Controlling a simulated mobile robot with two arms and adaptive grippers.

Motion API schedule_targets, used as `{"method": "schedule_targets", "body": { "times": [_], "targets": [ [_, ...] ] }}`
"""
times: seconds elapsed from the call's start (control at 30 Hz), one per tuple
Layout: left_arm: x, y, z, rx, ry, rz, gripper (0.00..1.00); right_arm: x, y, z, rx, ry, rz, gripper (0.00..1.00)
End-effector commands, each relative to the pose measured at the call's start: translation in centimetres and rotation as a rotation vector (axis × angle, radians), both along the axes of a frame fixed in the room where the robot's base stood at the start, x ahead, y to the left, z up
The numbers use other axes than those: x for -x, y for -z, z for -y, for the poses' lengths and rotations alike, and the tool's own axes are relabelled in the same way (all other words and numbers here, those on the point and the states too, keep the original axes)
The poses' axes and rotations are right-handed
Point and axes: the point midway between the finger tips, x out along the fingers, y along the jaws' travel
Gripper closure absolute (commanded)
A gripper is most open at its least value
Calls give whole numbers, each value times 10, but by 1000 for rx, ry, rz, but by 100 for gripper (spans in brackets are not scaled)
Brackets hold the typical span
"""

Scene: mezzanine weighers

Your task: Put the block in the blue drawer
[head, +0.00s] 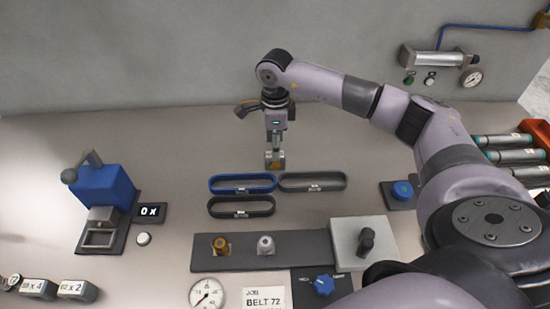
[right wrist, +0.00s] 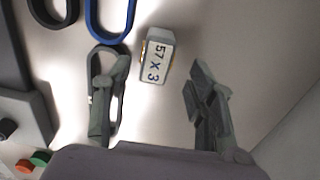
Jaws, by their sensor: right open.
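A small grey block labelled "57 x 3" (right wrist: 157,57) lies on the counter in the right wrist view, between and just beyond my fingertips, with gaps at both sides. My right gripper (head: 275,155) is open and points down behind the oval rings in the head view; its fingers also show in the right wrist view (right wrist: 155,85). In the head view the gripper largely hides the block. I cannot clearly make out a blue drawer. A blue machine (head: 103,188) with a small grey open-topped tray (head: 99,239) stands at the left. My left gripper is out of view.
Blue (head: 242,190), grey (head: 312,188) and black (head: 241,213) oval rings lie near the gripper. A dark bar (head: 210,262) with two knobs is in front. Labelled blocks (head: 38,288) sit bottom left. A roller rack (head: 515,155) is right.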

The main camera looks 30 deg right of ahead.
Motion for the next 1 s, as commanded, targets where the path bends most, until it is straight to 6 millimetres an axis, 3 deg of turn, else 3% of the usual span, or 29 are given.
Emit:
{"method": "schedule_targets", "body": {
  "times": [0.2,0.33,0.63,1.0],
  "targets": [
    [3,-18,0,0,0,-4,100,5,26,-3,0,-2,-6,48],
    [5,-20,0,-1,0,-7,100,4,44,-3,-1,-1,-3,48],
    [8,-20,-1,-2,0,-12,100,4,51,-3,0,-2,0,48],
    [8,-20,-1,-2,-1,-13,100,4,51,-3,-1,-1,1,73]
  ]
}}
